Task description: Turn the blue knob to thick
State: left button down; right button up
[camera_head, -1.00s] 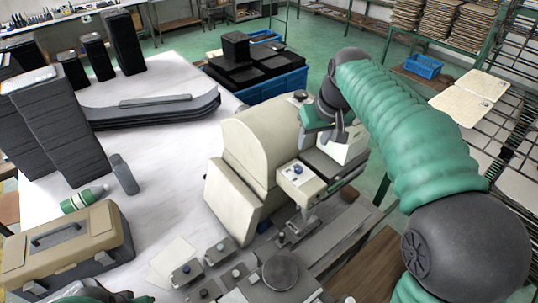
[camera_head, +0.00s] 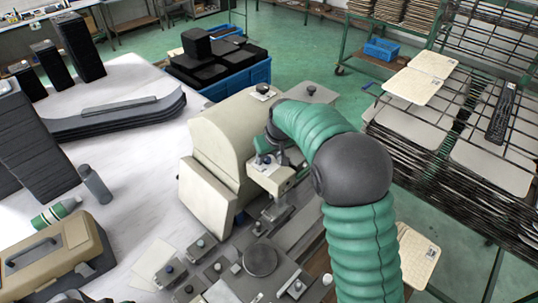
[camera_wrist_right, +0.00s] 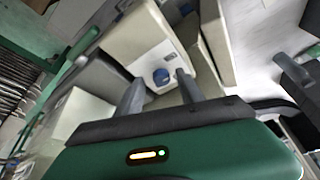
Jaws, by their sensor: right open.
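The blue knob (camera_wrist_right: 161,76) sits on the face of a small cream control box (camera_wrist_right: 150,55) in the right wrist view. In the head view that box (camera_head: 284,180) is on the side of the cream machine (camera_head: 225,135), and the knob (camera_head: 266,160) is partly covered by my gripper. My right gripper (camera_wrist_right: 159,80) is open, with its two dark fingers on either side of the knob in the picture. Whether the fingers touch the knob cannot be told. The markings around the knob are too small to read. My left gripper's jaws do not show.
Below the machine stand a round dark disc (camera_head: 260,260) and several small knobbed blocks. A tan toolbox (camera_head: 50,262), a green-and-white bottle (camera_head: 55,213) and dark stacks stand on the white table (camera_head: 130,160) at left. A blue crate (camera_head: 240,82) stands behind the machine.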

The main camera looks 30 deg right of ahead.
jog(key=shift+w+a, duration=0.1)
jog(key=shift+a, duration=0.1)
jog(key=shift+c, duration=1.6)
jog(key=shift+d, duration=0.1)
grip_shut()
